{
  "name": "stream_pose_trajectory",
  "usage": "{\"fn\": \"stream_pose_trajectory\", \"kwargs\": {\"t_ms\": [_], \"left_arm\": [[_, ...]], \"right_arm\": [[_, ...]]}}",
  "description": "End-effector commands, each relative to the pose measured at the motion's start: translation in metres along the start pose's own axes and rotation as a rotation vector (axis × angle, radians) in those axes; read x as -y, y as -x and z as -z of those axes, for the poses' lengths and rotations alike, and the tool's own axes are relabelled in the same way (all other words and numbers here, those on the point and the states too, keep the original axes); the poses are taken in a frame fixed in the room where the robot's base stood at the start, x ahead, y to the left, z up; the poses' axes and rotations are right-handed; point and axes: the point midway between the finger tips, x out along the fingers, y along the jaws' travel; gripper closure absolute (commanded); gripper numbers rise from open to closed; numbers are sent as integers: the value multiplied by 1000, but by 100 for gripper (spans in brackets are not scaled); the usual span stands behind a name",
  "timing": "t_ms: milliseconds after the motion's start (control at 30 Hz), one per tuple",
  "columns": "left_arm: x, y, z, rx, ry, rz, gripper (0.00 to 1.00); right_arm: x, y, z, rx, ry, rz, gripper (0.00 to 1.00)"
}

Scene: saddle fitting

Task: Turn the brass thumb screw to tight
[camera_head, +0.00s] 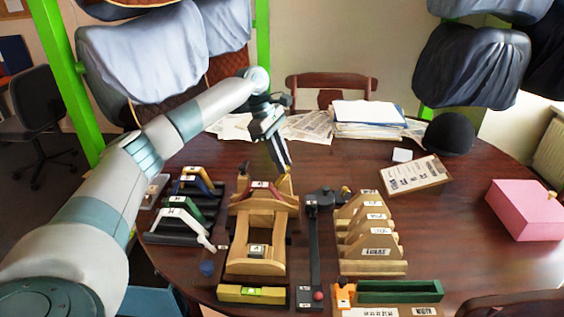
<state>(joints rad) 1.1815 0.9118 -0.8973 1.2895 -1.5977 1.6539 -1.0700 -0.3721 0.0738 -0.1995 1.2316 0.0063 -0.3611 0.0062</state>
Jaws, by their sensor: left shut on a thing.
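My left gripper (284,168) reaches down at the back of the wooden saddle stand (254,266) in the middle of the table. Its fingers are shut at the stand's back right. The brass thumb screw seems to be between them, but it is small and mostly hidden by the fingers, so its turn cannot be read. A dark red arched piece (262,193) with a white label lies across the top of the stand. My right gripper is not in view.
Left of the stand is a rack of coloured arched pieces (185,222). A pink box (525,210) stands far right.

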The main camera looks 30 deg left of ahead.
Motion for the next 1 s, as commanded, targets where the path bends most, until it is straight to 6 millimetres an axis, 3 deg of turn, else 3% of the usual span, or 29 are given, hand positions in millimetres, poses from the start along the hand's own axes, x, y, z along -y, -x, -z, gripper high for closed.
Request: {"fn": "stream_pose_trajectory", "kwargs": {"t_ms": [500, 1000], "left_arm": [[-5, 1, -1, -2, -358, 132, 100], [-5, 2, 0, -3, -421, 156, 100]], "right_arm": [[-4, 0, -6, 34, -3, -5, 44], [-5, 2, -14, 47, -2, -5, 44]]}}
